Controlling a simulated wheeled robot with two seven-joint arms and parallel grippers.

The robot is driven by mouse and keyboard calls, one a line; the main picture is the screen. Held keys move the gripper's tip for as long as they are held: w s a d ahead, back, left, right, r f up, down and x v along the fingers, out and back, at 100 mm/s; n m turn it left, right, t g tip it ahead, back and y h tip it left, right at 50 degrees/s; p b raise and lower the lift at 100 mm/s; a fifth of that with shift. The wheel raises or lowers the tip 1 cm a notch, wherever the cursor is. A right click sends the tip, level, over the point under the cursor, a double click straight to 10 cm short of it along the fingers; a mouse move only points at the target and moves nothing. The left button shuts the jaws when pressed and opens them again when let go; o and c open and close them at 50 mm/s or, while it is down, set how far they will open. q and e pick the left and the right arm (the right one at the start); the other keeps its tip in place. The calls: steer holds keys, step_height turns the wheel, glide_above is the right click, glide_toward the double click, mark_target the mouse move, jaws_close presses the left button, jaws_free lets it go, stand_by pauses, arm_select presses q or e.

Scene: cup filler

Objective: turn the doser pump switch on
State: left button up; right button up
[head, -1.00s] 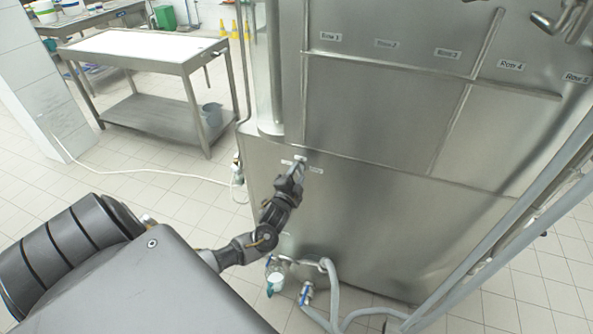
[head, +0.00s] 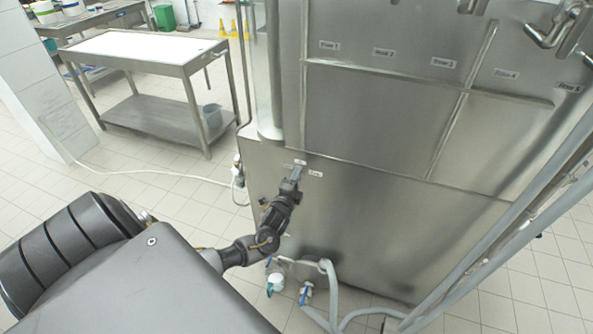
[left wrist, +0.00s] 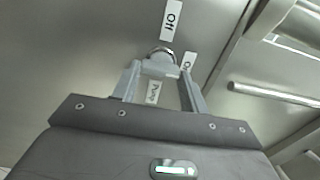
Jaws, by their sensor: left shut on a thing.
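The doser pump switch (left wrist: 161,66) is a small metallic switch on the steel machine wall, in the upper middle of the left wrist view. Three white labels surround it: an "Off" label (left wrist: 172,19), a partly covered label beginning with "O" (left wrist: 187,62), and a third label (left wrist: 153,92) between my fingers. My left gripper (left wrist: 160,76) is shut on the switch, one finger on each side. In the head view my left gripper (head: 296,174) is at the wall just below the labels and hides the switch. I cannot tell which setting the switch points to. My right gripper is out of view.
The steel machine (head: 385,125) fills the middle and right, with row labels along its top. Grey hoses and valves (head: 305,292) are at its foot. A steel table (head: 150,50) stands at the back left. The tiled floor between is mostly clear.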

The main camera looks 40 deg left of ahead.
arm_select(q)
steer(key=o, duration=1)
steer(key=b+v, duration=0.1)
steer(key=v, duration=0.9)
steer(key=shift+s+d, duration=0.2)
steer(key=shift+s, duration=0.15)
